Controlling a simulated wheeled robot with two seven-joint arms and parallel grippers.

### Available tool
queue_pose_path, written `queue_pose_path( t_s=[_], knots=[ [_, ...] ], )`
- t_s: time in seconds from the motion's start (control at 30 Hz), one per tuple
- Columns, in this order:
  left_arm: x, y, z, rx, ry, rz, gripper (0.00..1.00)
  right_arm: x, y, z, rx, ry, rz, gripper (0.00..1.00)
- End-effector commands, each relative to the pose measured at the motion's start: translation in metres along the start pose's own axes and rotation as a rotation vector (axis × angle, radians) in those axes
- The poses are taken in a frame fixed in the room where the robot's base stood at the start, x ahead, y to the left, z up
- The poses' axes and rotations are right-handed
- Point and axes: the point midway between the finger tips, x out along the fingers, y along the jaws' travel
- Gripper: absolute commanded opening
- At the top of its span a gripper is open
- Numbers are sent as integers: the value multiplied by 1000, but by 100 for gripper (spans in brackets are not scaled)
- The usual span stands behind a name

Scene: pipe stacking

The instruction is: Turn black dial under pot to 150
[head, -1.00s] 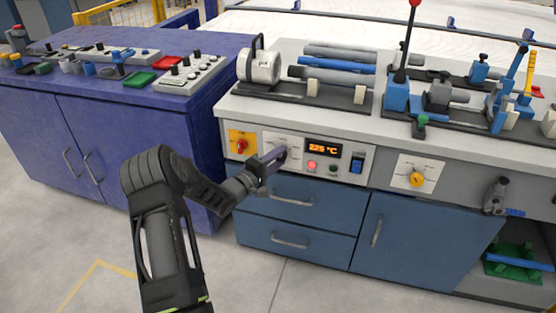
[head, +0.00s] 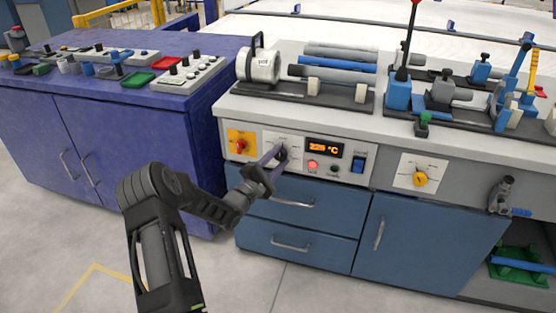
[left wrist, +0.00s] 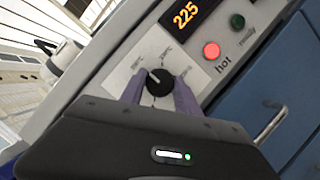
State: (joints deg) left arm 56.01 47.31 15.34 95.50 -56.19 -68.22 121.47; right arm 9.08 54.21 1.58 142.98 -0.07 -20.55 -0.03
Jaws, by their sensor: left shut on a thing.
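The black dial (left wrist: 159,82) sits on a white scale plate, and its white pointer mark shows in the left wrist view. My left gripper (left wrist: 160,90) is shut on the dial, one purple-grey finger on each side of it. My right gripper is not in view.
A red knob on a yellow plate (head: 239,144) is just left of the dial. A lit red lamp (head: 312,164) and a blue switch (head: 357,163) are to the right. A yellow dial (head: 420,179) is farther right. Drawer handles (head: 292,202) stick out below.

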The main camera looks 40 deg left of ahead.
Motion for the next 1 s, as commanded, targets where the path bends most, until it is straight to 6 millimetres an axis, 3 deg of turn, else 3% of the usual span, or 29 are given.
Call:
queue_pose_path(
  t_s=[0.27,0.3,0.5,0.83,1.0],
  knots=[
    [-1,-1,-1,0,3,-2,0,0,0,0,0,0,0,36],
    [-1,-1,-1,0,3,-2,40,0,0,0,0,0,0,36],
    [0,-1,0,0,2,-2,56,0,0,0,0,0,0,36],
    [-2,0,0,1,1,-1,58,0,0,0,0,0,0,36],
    [-19,0,0,1,2,-2,58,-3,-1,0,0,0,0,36]
  ],
)
